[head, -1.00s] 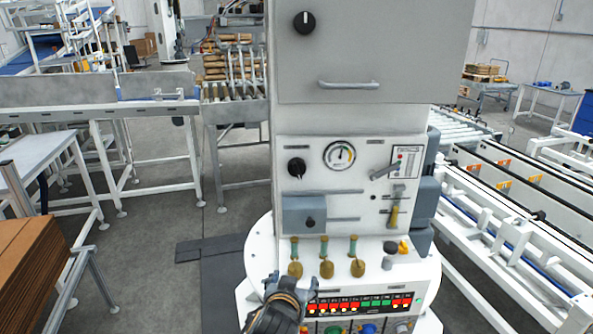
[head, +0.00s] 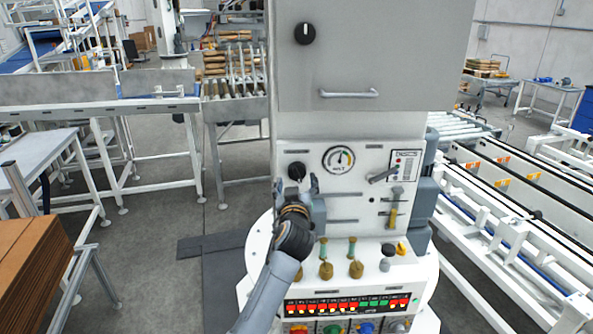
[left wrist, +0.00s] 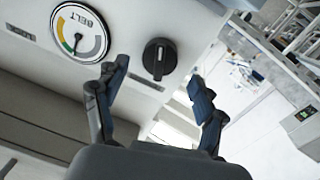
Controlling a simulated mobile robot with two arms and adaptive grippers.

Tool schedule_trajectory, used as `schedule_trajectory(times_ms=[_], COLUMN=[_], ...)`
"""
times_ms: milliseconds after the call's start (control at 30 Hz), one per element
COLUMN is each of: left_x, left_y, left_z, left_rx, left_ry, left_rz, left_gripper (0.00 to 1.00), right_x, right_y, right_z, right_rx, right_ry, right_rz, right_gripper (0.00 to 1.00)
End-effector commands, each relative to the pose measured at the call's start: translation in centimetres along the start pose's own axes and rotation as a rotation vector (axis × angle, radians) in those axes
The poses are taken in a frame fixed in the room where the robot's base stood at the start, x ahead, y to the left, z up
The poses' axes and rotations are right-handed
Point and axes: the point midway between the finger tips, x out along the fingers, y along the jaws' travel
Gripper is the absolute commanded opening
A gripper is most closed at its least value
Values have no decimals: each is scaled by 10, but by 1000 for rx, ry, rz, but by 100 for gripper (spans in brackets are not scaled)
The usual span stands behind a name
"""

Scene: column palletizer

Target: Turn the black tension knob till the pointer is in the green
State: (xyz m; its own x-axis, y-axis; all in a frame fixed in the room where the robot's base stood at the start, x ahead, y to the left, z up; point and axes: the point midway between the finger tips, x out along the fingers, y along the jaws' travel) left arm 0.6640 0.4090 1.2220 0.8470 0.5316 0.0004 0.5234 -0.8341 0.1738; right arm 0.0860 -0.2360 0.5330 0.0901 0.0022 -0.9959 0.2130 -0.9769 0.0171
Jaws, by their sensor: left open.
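The black tension knob (head: 296,171) is on the white panel, left of the round belt gauge (head: 338,159). In the left wrist view the knob (left wrist: 159,58) has a pale line on it, and the gauge (left wrist: 80,33) appears turned over. The gauge pointer stands near upright in the head view; it seems outside the green band, which lies to its right. My left gripper (head: 305,184) is just below the knob in the head view. In the left wrist view its open fingers (left wrist: 158,74) stand either side of the knob, with no contact visible.
A similar black knob (head: 304,33) is on the upper cabinet, above a handle (head: 348,93). A grey lever (head: 383,174) is right of the gauge. Several brass-coloured toggles (head: 356,268) and a lit indicator strip (head: 345,304) are lower down. Conveyors flank the column.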

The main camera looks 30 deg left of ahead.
Motion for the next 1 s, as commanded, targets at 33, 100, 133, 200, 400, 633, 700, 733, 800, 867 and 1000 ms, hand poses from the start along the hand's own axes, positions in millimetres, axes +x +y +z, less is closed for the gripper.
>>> schedule_trajectory(times_ms=[33,100,133,200,400,633,700,733,800,867,1000], left_x=[9,19,22,29,39,40,40,40,40,40,40], left_y=[0,0,0,0,0,0,0,0,0,0,0], left_z=[-3,-2,-2,-2,0,0,1,1,1,1,1], left_rx=[3,3,3,1,1,0,0,0,0,0,1], left_ry=[-1,-1,-1,0,-1,-1,-1,-1,-1,-1,-1], left_rz=[-2,-1,-2,0,0,0,0,0,0,0,0], left_gripper=[70,70,70,70,70,70,66,60,46,33,15], right_x=[-6,-8,-9,-11,-13,-13,-13,-13,-13,-13,-13], right_y=[0,0,0,0,0,-1,-1,-1,-1,-1,-1], right_z=[-1,-1,-1,-2,-2,-2,-2,-2,-2,-2,-2], right_rx=[0,0,0,0,0,0,0,0,0,0,0], right_ry=[1,1,1,1,1,2,2,2,2,2,2], right_rz=[0,0,0,0,-1,-1,-1,-1,-1,-1,-1], right_gripper=[0,0,0,0,0,0,0,0,0,0,0])
